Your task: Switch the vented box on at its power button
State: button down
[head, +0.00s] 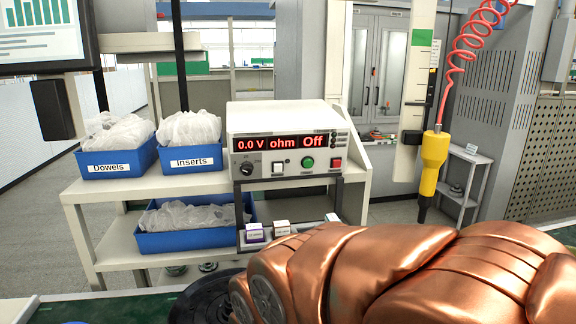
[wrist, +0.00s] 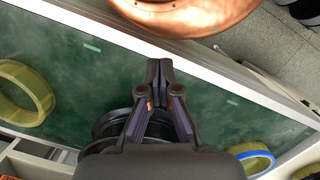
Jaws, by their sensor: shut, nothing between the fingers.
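The box (head: 284,140) is a pale instrument on the top of a white shelf unit in the head view. Its red display reads "0.0 V ohm Off". Below the display are a black knob (head: 247,168), a white square button (head: 278,168), a round green button (head: 308,163) and a red button (head: 337,163). Which one is the power button I cannot read. My gripper (wrist: 159,70) shows in the wrist view, shut and empty above a green work surface. The box is not in the wrist view, and my gripper is not visible in the head view.
Blue bins labelled Dowels (head: 118,167) and Inserts (head: 190,161) stand left of the box. A yellow tool (head: 434,150) hangs on a red coiled hose at right. Under my gripper lies a black round part (wrist: 108,125); yellow rings (wrist: 22,92) lie around it.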

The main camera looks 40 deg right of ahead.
dwell(0.3)
jog(key=w+a+r+n+t+y+b, duration=0.2)
jog(key=w+a+y+b, duration=0.1)
jog(key=w+a+y, duration=0.7)
jog(key=w+d+r+m+t+y+b, duration=0.1)
jog(key=w+r+t+y, duration=0.2)
jog(key=w, duration=0.5)
jog(key=w+d+r+t+b, duration=0.1)
jog(key=w+r+t+b, duration=0.1)
jog(key=w+r, duration=0.45)
jog(key=w+d+r+m+t+b, duration=0.2)
jog(key=w+d+r+t, duration=0.2)
jog(key=w+d+t, duration=0.55)
jog(key=w+d+m+t+h, duration=0.1)
jog(key=d+m+t+h, duration=0.1)
jog(key=d, duration=1.1)
jog(key=w+d+r+m+t+h+b, duration=0.1)
jog(key=d+m+t+h, duration=0.2)
jog(key=d, duration=1)
jog(key=shift+w+r+t+h, duration=0.15)
jog(key=shift+w+t+h, duration=0.15)
jog(key=shift+w+t, duration=0.05)
